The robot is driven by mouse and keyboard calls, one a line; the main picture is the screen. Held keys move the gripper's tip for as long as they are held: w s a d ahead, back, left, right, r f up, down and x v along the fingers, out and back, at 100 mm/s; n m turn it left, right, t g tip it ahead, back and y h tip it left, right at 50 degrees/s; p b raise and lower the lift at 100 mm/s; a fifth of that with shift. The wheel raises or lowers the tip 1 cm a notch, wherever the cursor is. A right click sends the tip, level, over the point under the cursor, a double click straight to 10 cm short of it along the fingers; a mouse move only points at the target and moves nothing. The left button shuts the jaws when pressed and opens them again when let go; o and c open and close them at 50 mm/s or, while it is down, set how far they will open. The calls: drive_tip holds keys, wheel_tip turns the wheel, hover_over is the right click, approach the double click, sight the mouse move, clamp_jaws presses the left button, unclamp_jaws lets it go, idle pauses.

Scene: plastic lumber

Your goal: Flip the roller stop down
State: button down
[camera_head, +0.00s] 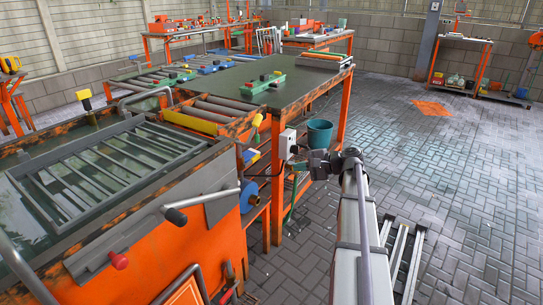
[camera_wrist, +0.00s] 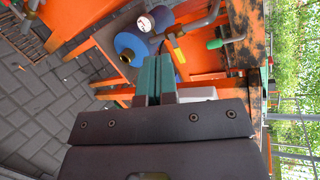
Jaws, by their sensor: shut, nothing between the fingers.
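The roller stop appears to be the yellow bar (camera_head: 190,122) across the front end of the grey rollers (camera_head: 215,108), between the water tank and the green-topped table. I cannot tell for sure whether it stands up or lies down. A yellow-tipped lever (camera_head: 257,121) sticks up at the right end of the rollers. My gripper (camera_head: 303,164) is to the right of the rollers, beside the table legs, apart from the bar and the lever. In the wrist view its teal fingers (camera_wrist: 155,66) are together and hold nothing. The yellow bar is not clearly visible there.
The water tank (camera_head: 100,255) with a metal grate and a protruding lever (camera_head: 200,201) fills the left. A white switch box (camera_head: 288,144) and a teal bucket (camera_head: 319,133) are near my gripper.

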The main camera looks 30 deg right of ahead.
drive_tip(key=w+d+r+m+t+y+p, duration=0.1)
drive_tip(key=w+d+r+m+t+y, duration=0.2)
drive_tip(key=r, duration=0.5)
drive_tip(key=shift+w+d+m+t, duration=0.25)
drive_tip(key=shift+d+m+t, duration=0.55)
drive_tip(key=shift+m, duration=0.4)
drive_tip(key=shift+a, duration=0.15)
drive_tip(key=s+a+r+p+x, duration=0.1)
drive_tip(key=p+x, duration=0.3)
drive_tip(key=x, duration=0.8)
drive_tip(key=shift+a+r, duration=0.3)
drive_tip(key=shift+r, duration=0.25)
drive_tip(key=shift+w, duration=0.1)
